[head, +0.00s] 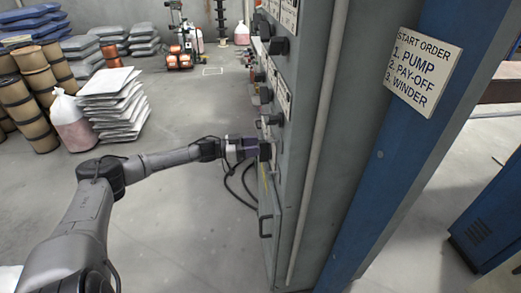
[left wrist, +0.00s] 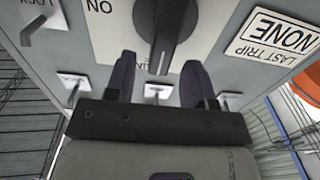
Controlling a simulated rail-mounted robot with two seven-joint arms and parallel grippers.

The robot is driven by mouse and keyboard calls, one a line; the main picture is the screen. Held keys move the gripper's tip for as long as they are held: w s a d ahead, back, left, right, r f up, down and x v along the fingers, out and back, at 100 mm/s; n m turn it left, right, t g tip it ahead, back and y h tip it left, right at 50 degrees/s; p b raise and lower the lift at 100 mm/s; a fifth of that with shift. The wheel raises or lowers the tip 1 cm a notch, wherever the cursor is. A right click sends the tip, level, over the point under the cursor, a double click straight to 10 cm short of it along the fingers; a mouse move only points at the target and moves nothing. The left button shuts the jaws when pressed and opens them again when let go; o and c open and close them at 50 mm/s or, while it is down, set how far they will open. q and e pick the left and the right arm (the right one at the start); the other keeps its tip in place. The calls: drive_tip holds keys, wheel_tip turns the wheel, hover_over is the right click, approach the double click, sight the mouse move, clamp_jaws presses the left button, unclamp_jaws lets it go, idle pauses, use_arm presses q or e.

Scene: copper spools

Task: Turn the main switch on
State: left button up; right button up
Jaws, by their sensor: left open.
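The large black rotary switch (left wrist: 165,25) is on a pale plate on the cabinet front in the left wrist view. The plate reads ON upside down, with more lettering partly hidden by the handle. My left gripper (left wrist: 160,68) is open, its two dark fingers pointing at the panel, one on each side of the switch's handle tip. Gaps show between fingers and handle; contact cannot be told. In the head view my left gripper (head: 263,150) is close to the front of the grey cabinet (head: 310,130), and the switch there is hard to make out. My right gripper is out of view.
A LOCK lever (left wrist: 42,28) and a LAST TRIP NONE plate (left wrist: 275,38) flank the switch. Several small toggles sit near the fingers. A START ORDER sign (head: 422,70) hangs on a blue post. Stacked sacks (head: 108,100) stand left; the floor between is clear apart from black cables.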

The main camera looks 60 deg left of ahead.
use_arm(q)
drive_tip(key=shift+b+x, duration=0.3)
drive_tip(key=shift+x, duration=1.05)
drive_tip(key=shift+c, duration=0.4)
clamp_jaws()
